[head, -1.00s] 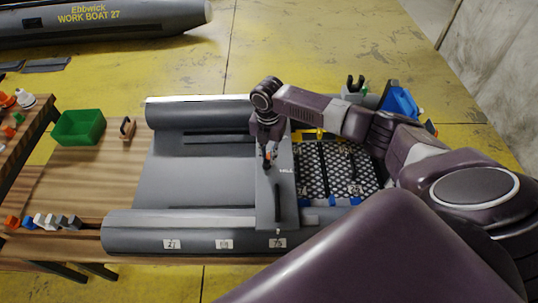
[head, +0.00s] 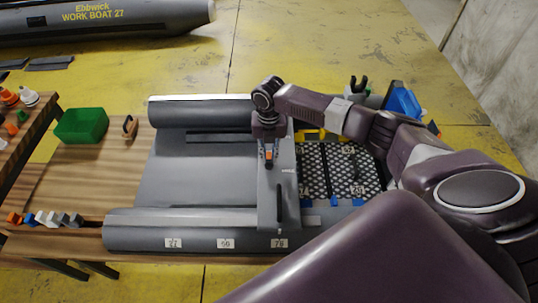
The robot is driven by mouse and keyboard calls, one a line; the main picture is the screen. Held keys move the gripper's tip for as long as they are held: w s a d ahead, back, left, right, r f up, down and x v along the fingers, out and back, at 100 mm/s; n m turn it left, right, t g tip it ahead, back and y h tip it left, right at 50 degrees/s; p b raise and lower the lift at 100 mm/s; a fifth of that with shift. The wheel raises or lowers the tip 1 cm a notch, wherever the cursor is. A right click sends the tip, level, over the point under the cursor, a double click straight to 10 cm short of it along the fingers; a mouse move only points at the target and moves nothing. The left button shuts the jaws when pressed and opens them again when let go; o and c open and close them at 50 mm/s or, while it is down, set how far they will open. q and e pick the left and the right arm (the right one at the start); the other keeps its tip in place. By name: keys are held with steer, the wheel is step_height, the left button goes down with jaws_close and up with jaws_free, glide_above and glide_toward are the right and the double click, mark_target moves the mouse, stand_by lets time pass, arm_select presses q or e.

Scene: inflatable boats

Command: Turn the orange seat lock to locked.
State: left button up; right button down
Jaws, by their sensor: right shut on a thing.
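The grey seat (head: 273,207) is a plank lying across the grey inflatable boat section (head: 205,175) on the wooden table. The small orange seat lock (head: 269,155) is on the seat's upper part. My right gripper (head: 268,158) reaches down from above and is shut on the orange seat lock, with its dark fingers on either side. The fingers and wrist cover part of the lock, and its exact angle is too small to tell. My left gripper is out of view.
A green bin (head: 82,125) and a small brown stand (head: 130,127) are at the table's left. Several small fittings (head: 45,218) line the front left. A patterned black mat (head: 340,168) lies right of the seat. My right arm covers the lower right.

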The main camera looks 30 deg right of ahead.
mark_target(269, 157)
steer(key=shift+r, duration=0.1)
steer(key=c, duration=1.9)
jaws_free()
steer(key=shift+c, duration=0.2)
step_height(269, 157, up, 12)
